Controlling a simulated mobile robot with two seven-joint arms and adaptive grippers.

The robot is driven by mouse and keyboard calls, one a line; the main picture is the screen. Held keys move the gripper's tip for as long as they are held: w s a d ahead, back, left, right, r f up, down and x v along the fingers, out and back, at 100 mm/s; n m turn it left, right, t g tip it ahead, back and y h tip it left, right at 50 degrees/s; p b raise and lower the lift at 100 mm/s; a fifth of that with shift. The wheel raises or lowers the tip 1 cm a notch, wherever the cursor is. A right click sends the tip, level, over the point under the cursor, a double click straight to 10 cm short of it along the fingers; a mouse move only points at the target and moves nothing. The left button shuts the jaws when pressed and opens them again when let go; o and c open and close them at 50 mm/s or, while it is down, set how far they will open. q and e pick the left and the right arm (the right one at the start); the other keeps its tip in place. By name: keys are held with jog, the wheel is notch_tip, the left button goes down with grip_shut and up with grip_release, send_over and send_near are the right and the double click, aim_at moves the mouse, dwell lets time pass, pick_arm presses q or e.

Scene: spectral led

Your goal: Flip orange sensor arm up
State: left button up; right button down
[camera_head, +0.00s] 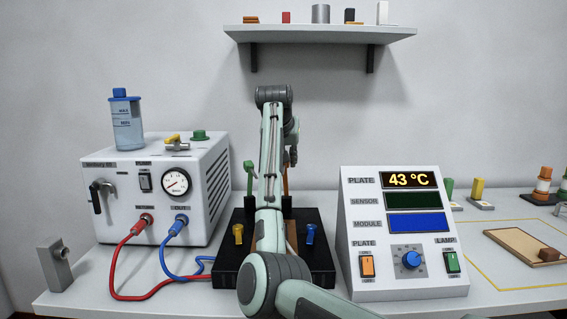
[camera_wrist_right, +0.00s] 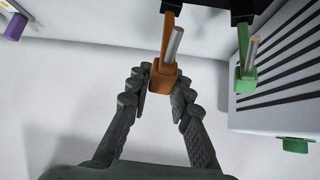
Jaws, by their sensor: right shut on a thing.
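The orange sensor arm (camera_wrist_right: 170,38) hangs into the wrist view from the top, ending in an orange block with a metal pin. My right gripper (camera_wrist_right: 162,80) is shut on this orange end, one finger on each side. In the head view the orange sensor arm (camera_head: 286,181) is a thin upright strip on the black base unit (camera_head: 320,273), partly hidden by my right arm. My right gripper (camera_head: 292,155) is small there, just above it. The green arm (camera_head: 249,172) stands to its left and also shows in the wrist view (camera_wrist_right: 245,70). My left gripper is not in view.
A white pump box (camera_head: 155,230) with red and blue hoses stands left of the base unit. A control console (camera_head: 400,278) reading 43 °C stands to the right. A shelf (camera_head: 320,35) hangs on the wall above. A brown tray (camera_head: 515,246) lies far right.

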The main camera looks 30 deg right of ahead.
jog(key=shift+w+d+r, duration=0.45)
jog(key=shift+d, duration=0.05)
jog(key=shift+w+d+f+g+y, duration=0.1)
jog(key=shift+w+d+g+y, duration=0.25)
jog(key=shift+w+g+y, duration=0.05)
jog(key=c, duration=1.4)
grip_release()
jog(key=shift+f, duration=0.1)
jog(key=shift+o, duration=0.2)
jog(key=v, duration=1.2)
